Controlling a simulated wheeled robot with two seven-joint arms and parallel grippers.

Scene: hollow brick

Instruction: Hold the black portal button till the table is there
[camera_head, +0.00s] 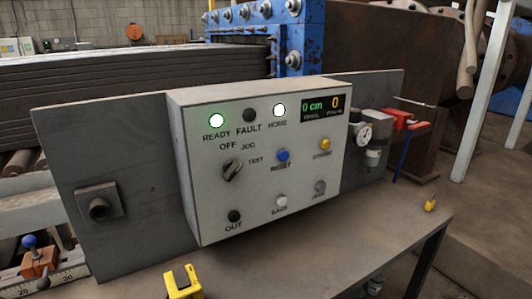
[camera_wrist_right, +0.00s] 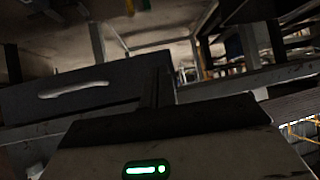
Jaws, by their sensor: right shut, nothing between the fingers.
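A grey control box (camera_head: 262,155) stands upright on the bench in the head view. Its black button (camera_head: 234,215) is at the lower left of the face, above a label that reads OUT. No gripper touches it in this view. The display (camera_head: 323,104) reads 0 cm and 0. My right gripper (camera_wrist_right: 160,88) is shut and empty in the dark right wrist view, and the button does not show there. My left gripper is out of view.
White (camera_head: 281,201), grey (camera_head: 320,187), blue (camera_head: 283,155) and yellow (camera_head: 325,143) buttons and a selector knob (camera_head: 232,169) share the face. A pressure gauge (camera_head: 365,133) is at the right. The bench top (camera_head: 345,245) is mostly clear.

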